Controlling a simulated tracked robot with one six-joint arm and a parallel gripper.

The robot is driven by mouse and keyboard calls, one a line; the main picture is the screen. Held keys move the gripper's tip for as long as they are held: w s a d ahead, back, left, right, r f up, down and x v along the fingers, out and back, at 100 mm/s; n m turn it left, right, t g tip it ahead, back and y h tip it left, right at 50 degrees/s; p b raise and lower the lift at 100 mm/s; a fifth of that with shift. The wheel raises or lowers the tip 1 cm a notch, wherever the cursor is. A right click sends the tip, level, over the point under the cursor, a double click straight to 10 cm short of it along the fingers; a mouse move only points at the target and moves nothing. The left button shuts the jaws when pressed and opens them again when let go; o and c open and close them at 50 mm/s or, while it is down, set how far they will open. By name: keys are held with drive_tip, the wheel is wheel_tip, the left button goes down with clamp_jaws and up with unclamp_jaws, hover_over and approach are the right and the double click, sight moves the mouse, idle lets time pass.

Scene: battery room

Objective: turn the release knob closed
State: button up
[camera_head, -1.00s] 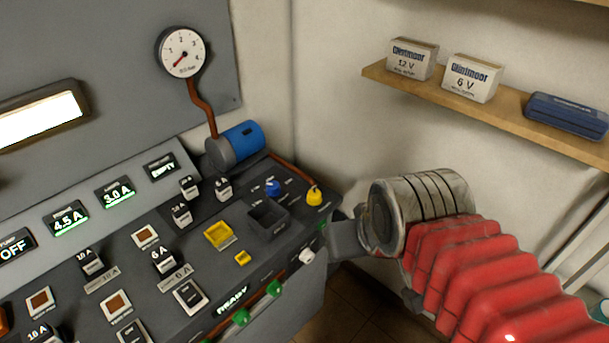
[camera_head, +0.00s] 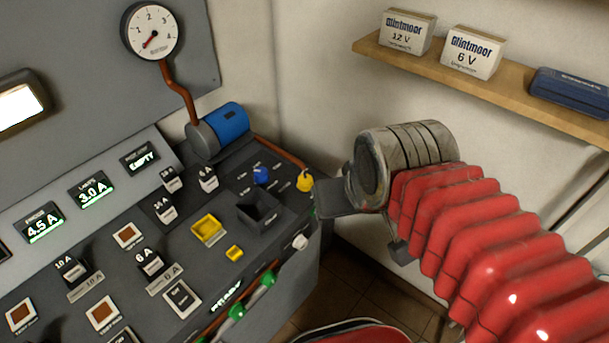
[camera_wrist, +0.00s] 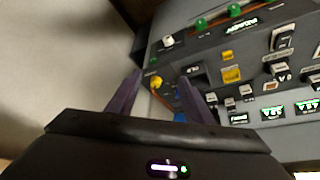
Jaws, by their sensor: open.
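A yellow knob (camera_head: 304,182) stands at the right end of the dark panel, with a blue knob (camera_head: 261,175) to its left. Their labels are too small to read, so I cannot tell which is the release knob. My gripper (camera_head: 322,197) is just right of the yellow knob, its fingers pointing toward the panel. In the wrist view the yellow knob (camera_wrist: 156,82) shows between the two spread, empty fingers of my gripper (camera_wrist: 158,88), apparently beyond their tips. Contact is not visible.
A dark square recess (camera_head: 262,212) and a yellow-framed square (camera_head: 207,229) lie left of my gripper. A blue cylinder (camera_head: 226,122) with a copper pipe stands behind. A white knob (camera_head: 300,242) sits on the front edge. A shelf (camera_head: 480,80) with boxes is above right.

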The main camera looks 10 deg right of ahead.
drive_tip(key=shift+o, duration=0.4)
drive_tip(key=w+r+m+g, duration=0.1)
drive_tip(key=w+r+m, duration=0.1)
drive_tip(key=w+m, duration=0.2)
drive_tip(key=w, duration=0.3)
drive_tip(key=shift+w+d+g, duration=0.25)
drive_tip(key=shift+w+g, duration=0.05)
drive_tip(key=shift+g, duration=0.1)
drive_tip(key=m+g, duration=0.3)
drive_tip(key=m, duration=0.6)
hover_over(306, 178)
wheel_tip(306, 178, down, 7)
drive_tip(key=shift+s, duration=0.2)
drive_tip(key=shift+d, duration=0.1)
wheel_tip(306, 178, down, 14)
drive_tip(key=shift+w+r, duration=0.15)
drive_tip(key=shift+c, duration=0.6)
